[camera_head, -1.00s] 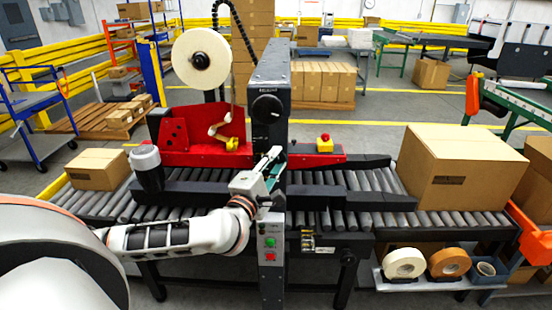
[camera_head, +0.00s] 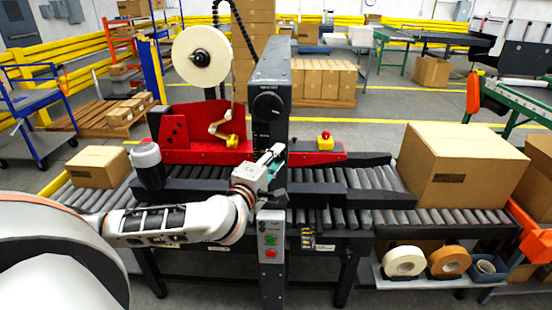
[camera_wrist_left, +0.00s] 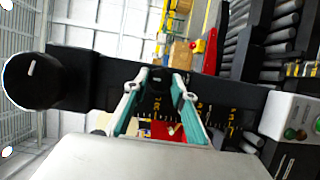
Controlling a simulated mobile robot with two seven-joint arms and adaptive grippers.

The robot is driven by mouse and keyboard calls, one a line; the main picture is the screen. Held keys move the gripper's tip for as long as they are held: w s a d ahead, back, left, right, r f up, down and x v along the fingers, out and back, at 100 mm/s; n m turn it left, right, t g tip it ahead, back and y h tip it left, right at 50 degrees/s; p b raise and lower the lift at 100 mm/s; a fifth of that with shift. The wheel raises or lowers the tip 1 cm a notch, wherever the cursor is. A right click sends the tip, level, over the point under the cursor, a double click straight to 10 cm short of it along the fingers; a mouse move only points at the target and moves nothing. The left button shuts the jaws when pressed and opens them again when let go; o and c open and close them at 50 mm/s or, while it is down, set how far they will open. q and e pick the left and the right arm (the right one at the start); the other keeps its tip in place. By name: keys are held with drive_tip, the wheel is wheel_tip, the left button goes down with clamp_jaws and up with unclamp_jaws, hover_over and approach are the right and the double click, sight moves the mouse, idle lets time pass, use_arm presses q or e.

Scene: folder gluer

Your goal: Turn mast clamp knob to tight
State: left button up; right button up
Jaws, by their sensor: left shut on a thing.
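A small black knob (camera_wrist_left: 157,75) on the dark mast shows in the left wrist view between the teal fingertips of my left gripper (camera_wrist_left: 158,82). The gripper is shut on it, and the fingers cover its sides. In the head view my left gripper (camera_head: 276,158) meets the mast (camera_head: 270,75) below a larger black knob, and the held knob is hidden there. The larger black knob (camera_head: 267,106) has a white mark; it also shows at the left of the left wrist view (camera_wrist_left: 32,80), apart from the fingers. My right gripper is not in view.
A scale (camera_wrist_left: 205,118) runs along the mast beside the fingers. Green and red buttons (camera_head: 270,247) sit low on the mast's front. A roller conveyor (camera_head: 340,200) passes the mast, with a large carton (camera_head: 462,170) at right and a smaller one (camera_head: 98,167) at left.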

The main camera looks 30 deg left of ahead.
use_arm(q)
drive_tip(key=o, duration=1.1)
drive_tip(key=shift+s+d, duration=0.2)
drive_tip(key=shift+s, duration=1.05)
drive_tip(key=shift+s+d, duration=0.25)
drive_tip(key=shift+s, duration=1)
drive_tip(key=shift+s+d, duration=0.2)
drive_tip(key=shift+s, duration=1.05)
